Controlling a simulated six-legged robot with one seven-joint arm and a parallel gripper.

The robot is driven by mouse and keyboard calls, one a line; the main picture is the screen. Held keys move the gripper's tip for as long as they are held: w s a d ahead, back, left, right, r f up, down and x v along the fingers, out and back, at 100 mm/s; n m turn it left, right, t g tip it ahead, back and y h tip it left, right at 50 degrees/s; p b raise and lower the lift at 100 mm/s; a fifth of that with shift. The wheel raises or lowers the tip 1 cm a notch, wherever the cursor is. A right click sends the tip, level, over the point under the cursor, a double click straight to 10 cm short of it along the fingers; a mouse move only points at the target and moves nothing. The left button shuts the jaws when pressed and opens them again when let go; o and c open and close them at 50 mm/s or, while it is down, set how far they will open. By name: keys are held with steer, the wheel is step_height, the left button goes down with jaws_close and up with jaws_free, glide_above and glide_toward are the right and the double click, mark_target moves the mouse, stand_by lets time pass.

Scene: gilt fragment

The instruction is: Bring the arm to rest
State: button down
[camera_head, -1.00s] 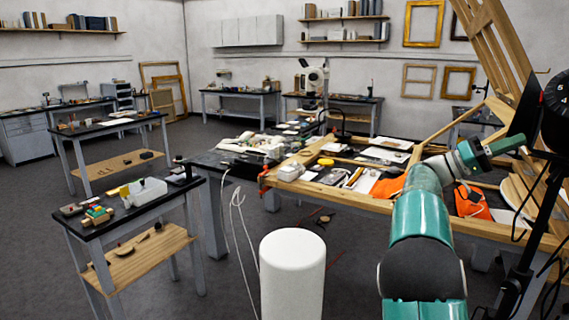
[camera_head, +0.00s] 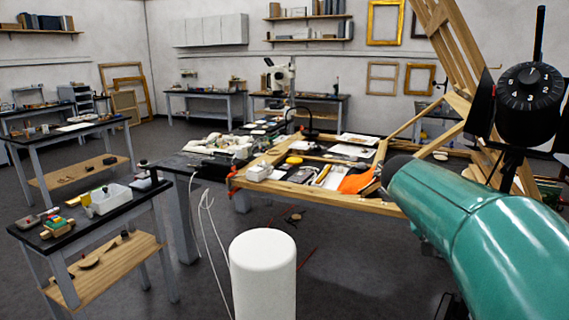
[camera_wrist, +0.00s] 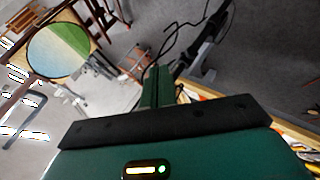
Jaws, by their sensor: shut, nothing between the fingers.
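My green arm (camera_head: 480,225) fills the lower right of the head view, close to the camera, and runs out of the right edge. My gripper is not visible in the head view. In the wrist view my gripper (camera_wrist: 158,78) shows as two narrow green fingers together beyond a dark bar, with nothing between them. The floor and furniture legs lie beyond the fingertips there.
A wooden-edged worktable (camera_head: 330,203) with papers, an orange cloth (camera_head: 357,181) and tools stands left of my arm. A black dial (camera_head: 530,87) on a stand is close at right. A white cylinder (camera_head: 263,275) stands in front. A small side table (camera_head: 100,222) is at left.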

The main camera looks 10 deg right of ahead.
steer(key=s+a+f+n+t+y, duration=0.2)
steer(key=s+a+f+y, duration=0.1)
steer(key=a, duration=0.6)
steer(key=s+a+f+n+t+y, duration=0.2)
steer(key=s+a+f+y, duration=0.1)
steer(key=a, duration=0.6)
steer(key=s+a+f+n+t+y, duration=0.1)
steer(key=s+a+f+t+y, duration=0.1)
steer(key=s+a, duration=0.4)
steer(key=a+f+y, duration=0.1)
steer(key=a+f, duration=0.1)
steer(key=a, duration=0.1)
steer(key=shift+s+f+n+y, duration=0.3)
steer(key=shift+s+f+n, duration=0.05)
steer(key=shift+f+n, duration=0.05)
